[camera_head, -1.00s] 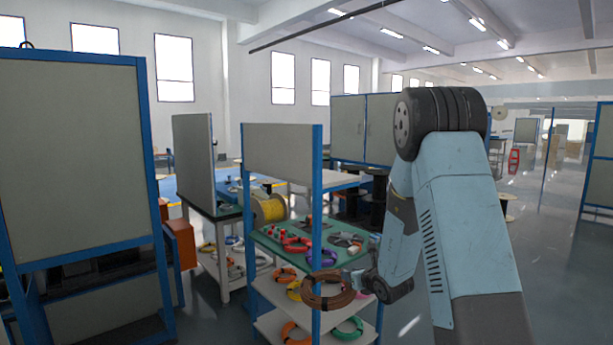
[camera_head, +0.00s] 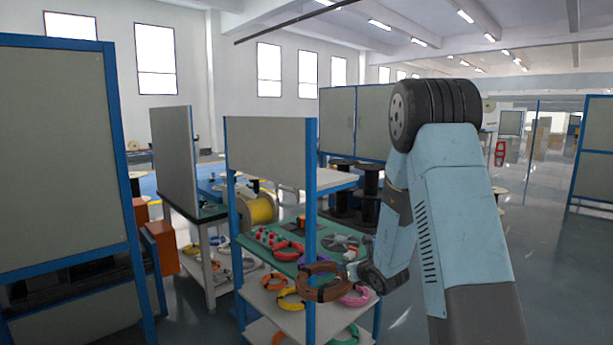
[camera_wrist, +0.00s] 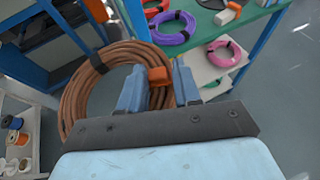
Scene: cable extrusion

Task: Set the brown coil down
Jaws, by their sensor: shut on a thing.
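The brown coil (camera_head: 324,281) hangs in front of the shelf rack's right post in the head view. It has dark ties around it. In the wrist view the coil (camera_wrist: 75,103) fills the left centre, with an orange-brown block (camera_wrist: 159,76) on its right side between the fingers. My gripper (camera_wrist: 158,88) is shut on the coil at this block. In the head view my gripper (camera_head: 352,272) is small and partly hidden by the coil and wrist.
The rack has a green top shelf (camera_head: 262,240) with red and purple coils, and white lower shelves (camera_head: 262,297) with orange, yellow, pink and green coils. A blue post (camera_head: 311,230) stands close behind the brown coil. Open floor (camera_head: 540,270) lies to the right.

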